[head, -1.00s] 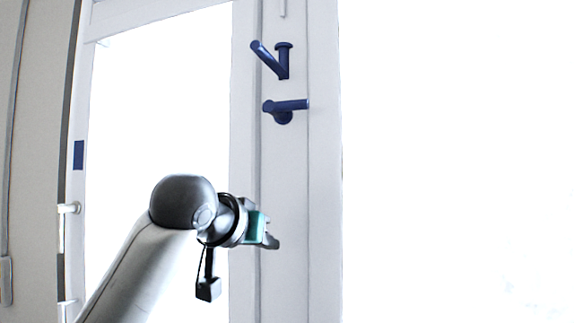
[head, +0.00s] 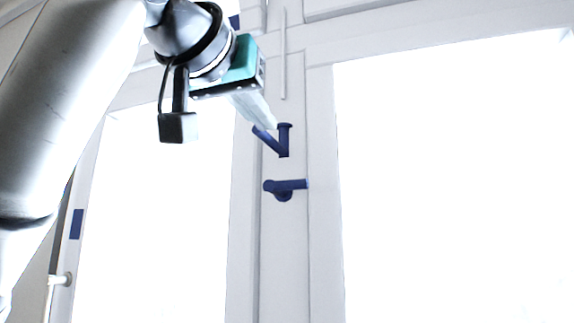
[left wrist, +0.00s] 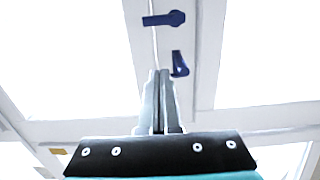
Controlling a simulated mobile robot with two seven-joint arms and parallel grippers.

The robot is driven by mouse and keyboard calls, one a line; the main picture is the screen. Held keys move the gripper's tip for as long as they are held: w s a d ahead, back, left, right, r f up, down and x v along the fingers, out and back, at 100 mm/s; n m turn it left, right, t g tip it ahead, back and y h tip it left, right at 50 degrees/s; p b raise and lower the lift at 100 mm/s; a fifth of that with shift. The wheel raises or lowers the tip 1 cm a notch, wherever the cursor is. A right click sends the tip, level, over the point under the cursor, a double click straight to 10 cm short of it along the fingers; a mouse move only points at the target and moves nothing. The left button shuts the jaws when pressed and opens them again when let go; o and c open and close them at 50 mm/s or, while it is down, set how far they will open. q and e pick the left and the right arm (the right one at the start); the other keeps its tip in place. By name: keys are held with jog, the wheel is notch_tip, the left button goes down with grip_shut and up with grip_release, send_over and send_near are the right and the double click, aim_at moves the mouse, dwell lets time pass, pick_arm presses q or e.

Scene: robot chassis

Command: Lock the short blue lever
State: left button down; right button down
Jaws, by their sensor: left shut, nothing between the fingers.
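Two dark blue levers sit on the white window post. The upper lever (head: 285,141) has an upright stub and an arm slanting up to the left. The lower lever (head: 290,184) lies about level, its arm pointing right from a round base. I cannot tell surely which is the short one. In the left wrist view the upper lever (left wrist: 180,64) is nearest the fingers and the lower one (left wrist: 165,18) is beyond it. My left gripper (head: 272,122) is shut and empty, its tips at or just above the upper lever's slanted arm; contact is unclear. My right gripper is out of view.
The white post (head: 285,260) runs between two bright window panes. A white crossbar (head: 440,45) passes above the levers. A thin white rod (head: 283,55) runs up the post. A blue plate (head: 77,224) and a white hinge (head: 62,279) are at the left.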

pick_arm(q)
jog(key=shift+s+r, duration=0.2)
jog(key=p, duration=0.4)
send_over(291, 188)
jog(key=v, duration=0.4)
jog(key=shift+w+d+f, duration=0.1)
jog(key=shift+w+f, duration=0.15)
jog(key=shift+f, duration=0.5)
jog(key=shift+w+d+f, duration=0.1)
jog(key=shift+w+f, duration=0.15)
jog(key=shift+f, duration=0.55)
jog(key=shift+w+d+f, duration=0.1)
jog(key=shift+w+f, duration=0.15)
jog(key=shift+f, duration=0.5)
